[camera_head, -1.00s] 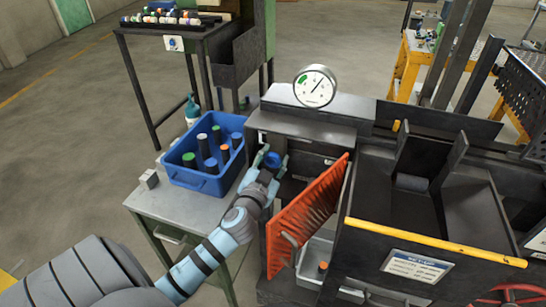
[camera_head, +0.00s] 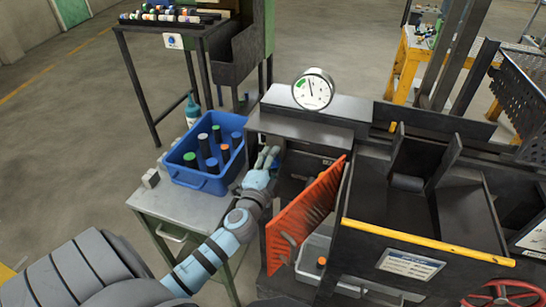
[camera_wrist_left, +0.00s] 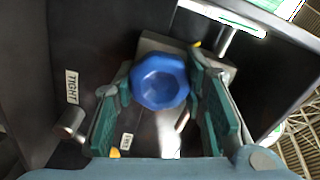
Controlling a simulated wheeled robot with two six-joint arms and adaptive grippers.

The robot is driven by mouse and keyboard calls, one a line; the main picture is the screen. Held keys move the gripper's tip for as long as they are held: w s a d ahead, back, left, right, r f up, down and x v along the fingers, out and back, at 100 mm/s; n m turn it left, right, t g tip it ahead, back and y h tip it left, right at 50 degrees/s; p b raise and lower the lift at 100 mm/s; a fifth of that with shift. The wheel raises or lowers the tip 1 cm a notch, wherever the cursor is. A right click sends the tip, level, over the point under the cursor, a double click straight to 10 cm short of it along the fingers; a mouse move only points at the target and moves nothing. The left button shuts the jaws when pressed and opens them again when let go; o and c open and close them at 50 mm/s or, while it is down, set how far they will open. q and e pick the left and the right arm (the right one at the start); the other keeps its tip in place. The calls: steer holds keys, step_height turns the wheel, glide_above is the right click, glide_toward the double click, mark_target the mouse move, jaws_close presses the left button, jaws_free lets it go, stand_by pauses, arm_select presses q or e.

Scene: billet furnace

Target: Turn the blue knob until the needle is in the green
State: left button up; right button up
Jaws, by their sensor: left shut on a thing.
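The blue knob (camera_wrist_left: 161,81) sits between the two green-padded fingers of my left gripper (camera_wrist_left: 160,100) in the left wrist view. The gripper is shut on it. The round white gauge (camera_head: 313,90) stands on top of the furnace housing. Its green band (camera_head: 301,85) is at the upper left of the dial. The needle points almost straight up, tilted slightly left, seemingly to the right of the green. My right gripper is not in view.
A blue bin (camera_head: 205,178) with several coloured cylinders stands on a grey table (camera_head: 200,207) left of the gripper. An orange-red slatted panel (camera_head: 300,215) stands close to the right of my left arm.

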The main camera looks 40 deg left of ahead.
arm_select(q)
steer(key=shift+m, duration=0.9)
steer(key=o, duration=1.2)
steer(key=shift+s, duration=0.1)
steer(key=v, duration=1.2)
